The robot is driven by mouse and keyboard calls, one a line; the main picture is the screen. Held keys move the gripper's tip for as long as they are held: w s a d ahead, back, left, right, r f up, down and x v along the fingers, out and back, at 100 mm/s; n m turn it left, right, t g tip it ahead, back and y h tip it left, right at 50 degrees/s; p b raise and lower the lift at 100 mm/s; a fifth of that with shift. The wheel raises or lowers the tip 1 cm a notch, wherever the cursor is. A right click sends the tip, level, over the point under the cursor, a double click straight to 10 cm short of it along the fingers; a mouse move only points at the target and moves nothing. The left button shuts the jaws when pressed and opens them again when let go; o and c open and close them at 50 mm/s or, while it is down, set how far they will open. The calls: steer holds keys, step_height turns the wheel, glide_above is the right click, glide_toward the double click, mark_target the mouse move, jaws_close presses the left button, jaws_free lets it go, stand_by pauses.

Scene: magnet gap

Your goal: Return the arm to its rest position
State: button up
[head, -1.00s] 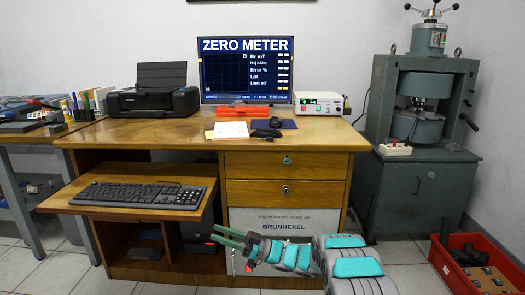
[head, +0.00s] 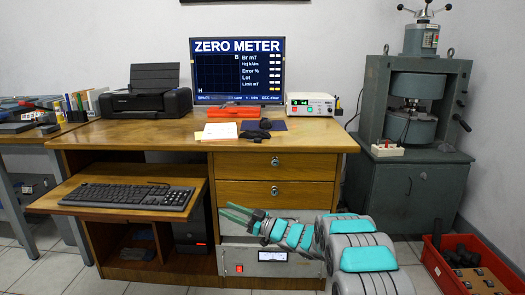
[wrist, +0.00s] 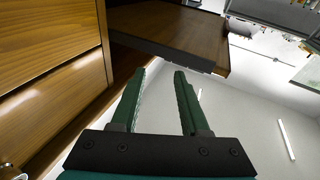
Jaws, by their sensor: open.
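My gripper (head: 238,213) is in front of the desk drawers, at the lower middle of the head view, with its green fingers pointing left. In the wrist view my gripper (wrist: 160,100) shows two green fingers spread apart with nothing between them. My arm comes in from the lower right of the head view, grey with teal pads. The wooden desk (head: 120,134) stands behind the gripper. In the wrist view the drawer fronts (wrist: 50,60) are at the left, and the fingers appear clear of them.
The keyboard (head: 128,197) lies on a low pull-out shelf left of the gripper. A red crate (head: 440,262) is on the floor at right, near the green press (head: 410,125).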

steer(key=w+d+r+m+t+h+p, duration=0.1)
steer(key=w+d+r+m+t+h, duration=0.2)
steer(key=d+h, duration=0.4)
steer(key=w+d+r+m+t+h, duration=0.1)
steer(key=d+r+m+t+h, duration=0.3)
steer(key=d, duration=0.4)
steer(key=s+d+m+g+h, duration=0.4)
steer(key=s+d+h, duration=0.4)
steer(key=s+d, duration=0.5)
steer(key=s+d+f+m+g+h+p, duration=0.1)
steer(key=s+d+g, duration=0.15)
steer(key=s, duration=0.75)
steer(key=s+d+f+m+g+h+p, duration=0.1)
steer(key=s+m+g, duration=0.15)
steer(key=s, duration=0.75)
steer(key=s+a+f+g+y, duration=0.1)
steer(key=s+a+g, duration=0.2)
steer(key=s, duration=1.1)
steer(key=s+a+f+g+y, duration=0.1)
steer(key=s+a+g, duration=0.2)
steer(key=s, duration=1.2)
steer(key=shift+a+g, duration=0.15)
steer(key=shift+g, duration=0.65)
